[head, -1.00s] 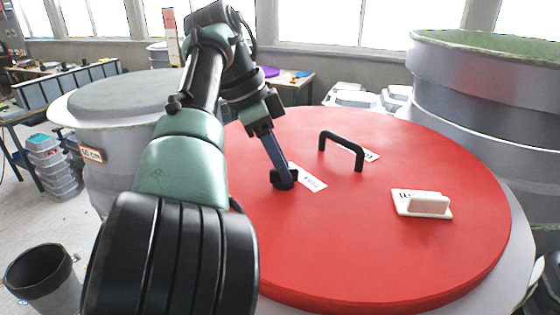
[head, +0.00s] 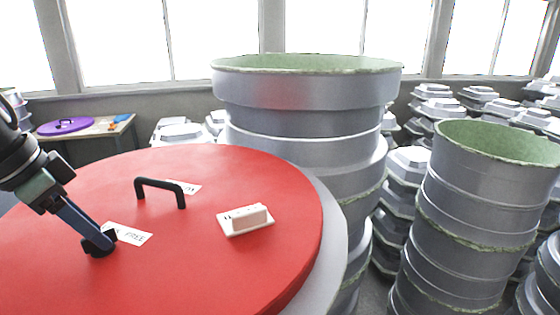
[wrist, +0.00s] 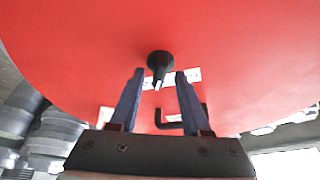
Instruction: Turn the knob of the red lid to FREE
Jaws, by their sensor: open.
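The red lid (head: 230,185) lies flat on a round grey mould. Its black knob (head: 98,248) sits at the lower left, beside a white label (head: 132,236) on which FREE is legible; the rest is partly hidden. In the wrist view the knob (wrist: 160,62) has a white pointer mark aimed towards the bottom of the picture, towards the label. My gripper (head: 92,236) reaches down to the knob. In the wrist view my gripper (wrist: 160,74) is open, one blue finger on each side of the knob's pointer end. I cannot tell whether the fingers touch it.
A black arched handle (head: 160,188) stands on the lid near another white label (head: 186,187). Tall stacked grey moulds (head: 300,120) stand close behind the lid, with more (head: 480,190) at right. A table (head: 100,128) is at back left.

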